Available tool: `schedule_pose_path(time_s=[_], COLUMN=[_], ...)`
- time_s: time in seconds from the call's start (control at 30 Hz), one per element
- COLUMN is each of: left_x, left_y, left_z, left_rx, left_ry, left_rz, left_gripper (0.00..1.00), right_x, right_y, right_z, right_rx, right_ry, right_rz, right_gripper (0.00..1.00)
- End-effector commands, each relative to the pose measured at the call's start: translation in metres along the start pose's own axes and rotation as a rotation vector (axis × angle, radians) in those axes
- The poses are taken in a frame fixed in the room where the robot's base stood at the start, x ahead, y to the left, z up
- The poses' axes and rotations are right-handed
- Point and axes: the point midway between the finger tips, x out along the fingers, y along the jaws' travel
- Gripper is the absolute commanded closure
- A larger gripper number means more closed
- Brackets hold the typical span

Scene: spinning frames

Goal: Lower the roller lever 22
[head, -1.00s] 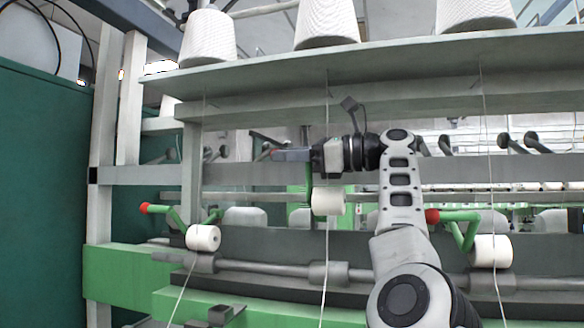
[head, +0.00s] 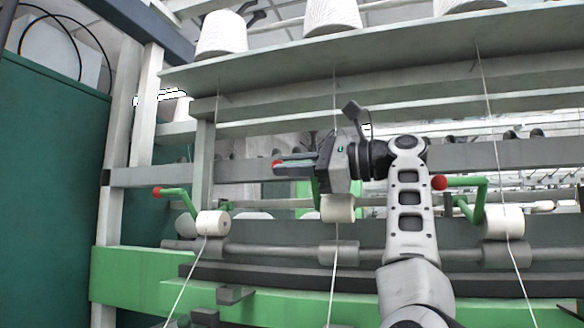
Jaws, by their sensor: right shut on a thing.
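The middle roller lever shows a white roller (head: 338,208), a short piece of green arm (head: 316,188) and a red knob (head: 278,165). My right gripper (head: 290,163) is shut on this lever at its knob end, and the gripper body hides most of the green arm. The white roller hangs just above the grey horizontal shaft (head: 285,252), a little higher than the rollers on either side. A thread passes down by it. I cannot read a number on any lever. My left gripper is not in view.
Neighbouring levers with red knobs stand at left (head: 158,192) and right (head: 439,183), their rollers resting at the shaft. A shelf (head: 400,60) with yarn cones crosses above. Vertical threads hang in front. A green cabinet (head: 50,190) fills the left side.

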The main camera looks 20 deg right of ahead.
Motion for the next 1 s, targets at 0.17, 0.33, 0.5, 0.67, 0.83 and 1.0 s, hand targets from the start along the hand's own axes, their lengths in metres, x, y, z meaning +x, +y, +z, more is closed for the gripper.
schedule_pose_path(time_s=[0.17,0.33,0.5,0.67,0.83,1.0], left_x=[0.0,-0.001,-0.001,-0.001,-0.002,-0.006], left_y=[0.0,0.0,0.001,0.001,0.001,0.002], left_z=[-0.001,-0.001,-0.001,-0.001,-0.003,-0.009], left_rx=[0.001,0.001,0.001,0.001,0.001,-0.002], left_ry=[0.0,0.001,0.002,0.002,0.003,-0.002], left_rz=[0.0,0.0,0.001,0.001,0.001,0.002], left_gripper=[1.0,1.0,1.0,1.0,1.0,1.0], right_x=[0.0,0.0,0.0,0.0,0.0,-0.001], right_y=[0.0,0.0,0.0,-0.001,-0.004,-0.023], right_z=[0.001,0.001,0.001,0.001,0.005,0.027], right_rx=[-0.004,-0.003,-0.001,0.0,-0.001,-0.003], right_ry=[-0.002,-0.002,-0.001,0.0,0.0,-0.001], right_rz=[0.001,0.0,0.0,-0.001,-0.001,-0.001], right_gripper=[1.0,0.65,0.65,0.65,0.65,0.65])
